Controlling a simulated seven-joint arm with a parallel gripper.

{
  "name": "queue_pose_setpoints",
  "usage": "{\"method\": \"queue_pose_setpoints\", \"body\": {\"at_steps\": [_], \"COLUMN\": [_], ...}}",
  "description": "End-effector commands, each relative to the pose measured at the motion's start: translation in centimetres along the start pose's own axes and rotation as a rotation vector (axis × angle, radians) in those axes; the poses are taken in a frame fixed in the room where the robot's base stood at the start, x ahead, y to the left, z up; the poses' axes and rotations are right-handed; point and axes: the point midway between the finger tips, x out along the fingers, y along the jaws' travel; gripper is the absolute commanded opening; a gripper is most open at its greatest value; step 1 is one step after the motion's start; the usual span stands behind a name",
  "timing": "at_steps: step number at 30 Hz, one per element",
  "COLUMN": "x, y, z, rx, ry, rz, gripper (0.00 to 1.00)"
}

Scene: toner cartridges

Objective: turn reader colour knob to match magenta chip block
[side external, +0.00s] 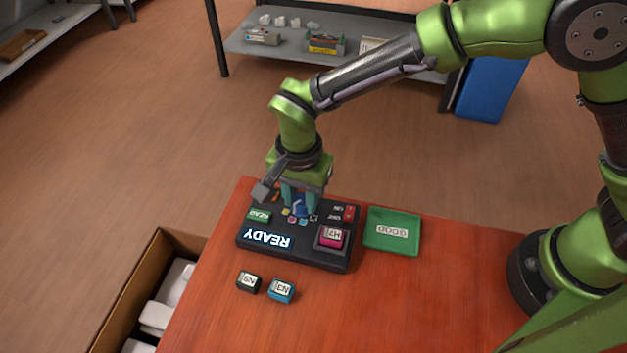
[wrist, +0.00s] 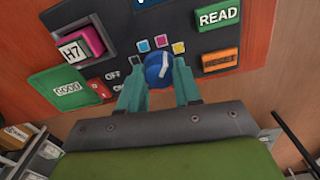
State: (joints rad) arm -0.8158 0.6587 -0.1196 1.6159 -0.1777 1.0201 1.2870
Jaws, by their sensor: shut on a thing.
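The dark reader (side external: 255,225) lies on the red-brown table, its display lit with READY. The magenta chip block (side external: 332,236), marked H7, sits in the reader's slot and also shows in the wrist view (wrist: 88,42). The blue colour knob (wrist: 156,72) has a white pointer that slants up and right in the wrist view, toward the yellow side. My gripper (wrist: 159,80) is shut on the knob, a finger on each side. In the side view my gripper (side external: 299,204) partly hides the knob.
A green GOOD tray (side external: 407,248) stands beside the reader. A black block (side external: 249,282) and a cyan block (side external: 281,291) lie in front of it. READ (wrist: 219,17) and orange (wrist: 220,60) buttons are near the knob. An open box (side external: 142,300) stands left of the table.

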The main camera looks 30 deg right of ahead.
Motion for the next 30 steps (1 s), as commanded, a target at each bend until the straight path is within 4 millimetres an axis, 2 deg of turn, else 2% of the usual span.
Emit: {"method": "queue_pose_setpoints", "body": {"at_steps": [13, 30], "x": [-0.14, -0.17], "y": [0.0, -0.03], "z": [0.0, 0.02], "rx": [-0.246, -0.289], "ry": [-0.001, -0.001], "rz": [-0.001, -0.002], "gripper": [0.03, 0.03]}}
